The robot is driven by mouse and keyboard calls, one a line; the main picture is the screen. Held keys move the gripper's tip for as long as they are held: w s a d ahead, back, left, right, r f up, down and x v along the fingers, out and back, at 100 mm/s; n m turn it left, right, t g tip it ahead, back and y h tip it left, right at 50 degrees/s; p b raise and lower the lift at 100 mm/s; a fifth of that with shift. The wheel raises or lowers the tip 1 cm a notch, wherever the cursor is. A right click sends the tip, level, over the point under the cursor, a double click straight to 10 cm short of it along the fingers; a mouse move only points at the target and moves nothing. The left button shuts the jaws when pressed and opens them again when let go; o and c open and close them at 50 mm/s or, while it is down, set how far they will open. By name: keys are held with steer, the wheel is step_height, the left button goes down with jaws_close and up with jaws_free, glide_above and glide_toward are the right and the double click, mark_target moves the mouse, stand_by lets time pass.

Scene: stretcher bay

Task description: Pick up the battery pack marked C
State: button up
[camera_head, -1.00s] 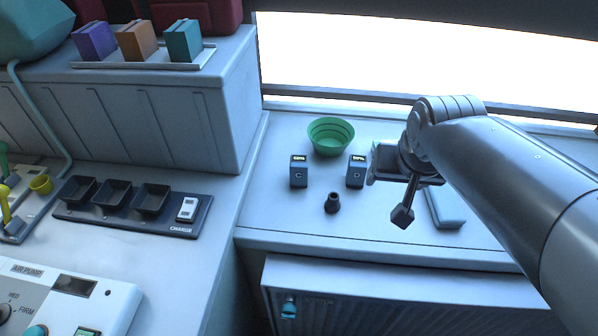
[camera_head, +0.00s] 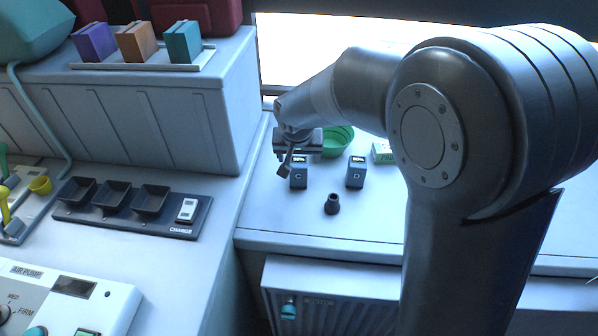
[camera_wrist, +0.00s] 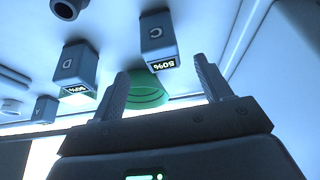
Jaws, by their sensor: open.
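The battery pack marked C (camera_head: 299,174) stands upright on the white counter, a dark box with a lit display on top. In the wrist view the pack C (camera_wrist: 158,40) shows its letter upside down and its display reads 50%. A similar pack marked D (camera_head: 356,173) stands to its right; it also shows in the wrist view (camera_wrist: 76,66). My gripper (camera_head: 284,168) is over the C pack in the head view and partly covers it. In the wrist view my open fingers (camera_wrist: 161,72) point toward the C pack, with nothing between them that they touch.
A green bowl (camera_head: 340,141) stands behind the packs, partly hidden by my arm. A small black cylinder (camera_head: 332,204) stands in front. A green and white box (camera_head: 383,152) is at the right. A charger dock (camera_head: 185,228) with black trays is at the left.

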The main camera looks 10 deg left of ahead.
mark_target(299, 170)
steer(key=x, duration=1)
steer(key=shift+c, duration=0.2)
steer(key=shift+a, duration=0.1)
steer(key=c, duration=1.3)
